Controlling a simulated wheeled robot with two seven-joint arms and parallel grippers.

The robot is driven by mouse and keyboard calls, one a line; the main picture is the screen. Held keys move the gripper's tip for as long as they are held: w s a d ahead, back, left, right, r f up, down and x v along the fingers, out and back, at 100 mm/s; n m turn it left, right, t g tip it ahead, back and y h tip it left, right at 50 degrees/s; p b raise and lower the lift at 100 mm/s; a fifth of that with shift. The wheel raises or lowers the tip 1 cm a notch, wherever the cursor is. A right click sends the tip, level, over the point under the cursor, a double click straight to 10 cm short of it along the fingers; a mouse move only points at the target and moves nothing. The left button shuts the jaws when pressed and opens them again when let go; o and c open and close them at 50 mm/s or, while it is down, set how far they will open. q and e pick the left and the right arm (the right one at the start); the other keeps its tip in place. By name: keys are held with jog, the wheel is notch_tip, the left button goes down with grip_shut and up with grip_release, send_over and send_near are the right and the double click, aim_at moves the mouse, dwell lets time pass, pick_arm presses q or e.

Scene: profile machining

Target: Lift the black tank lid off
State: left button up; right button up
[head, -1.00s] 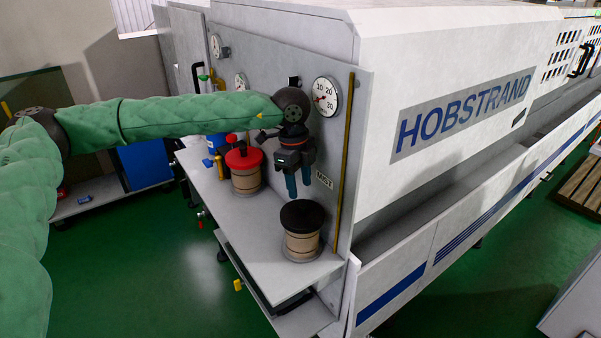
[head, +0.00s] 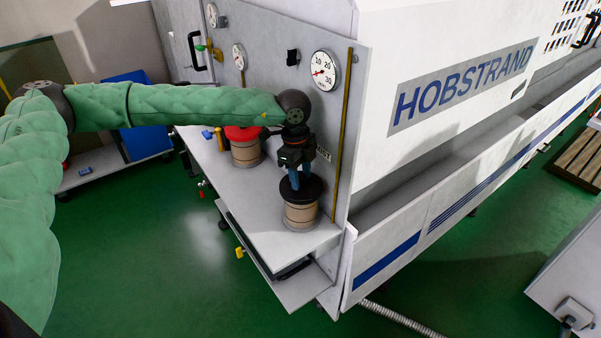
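The black tank lid (head: 313,191) sits on a tan cylindrical tank (head: 301,215) near the front of the grey shelf. My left gripper (head: 300,185) points down at the top of the lid, with its blue fingers reaching the lid's middle. The fingers look close together around the centre of the lid, where any knob is hidden. I cannot tell whether they grip it. My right gripper is not in view.
A second tan tank (head: 246,153) with a red lid (head: 241,132) stands behind on the same shelf (head: 262,212). A grey panel with gauges (head: 324,71) and a brass rod (head: 342,135) rises close to the right of the gripper.

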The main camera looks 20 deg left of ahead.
aim_at(301, 175)
pick_arm(q)
grip_shut()
jog(key=shift+r, duration=0.1)
jog(key=shift+r, duration=0.2)
jog(key=shift+r, duration=1)
jog(key=shift+r, duration=2)
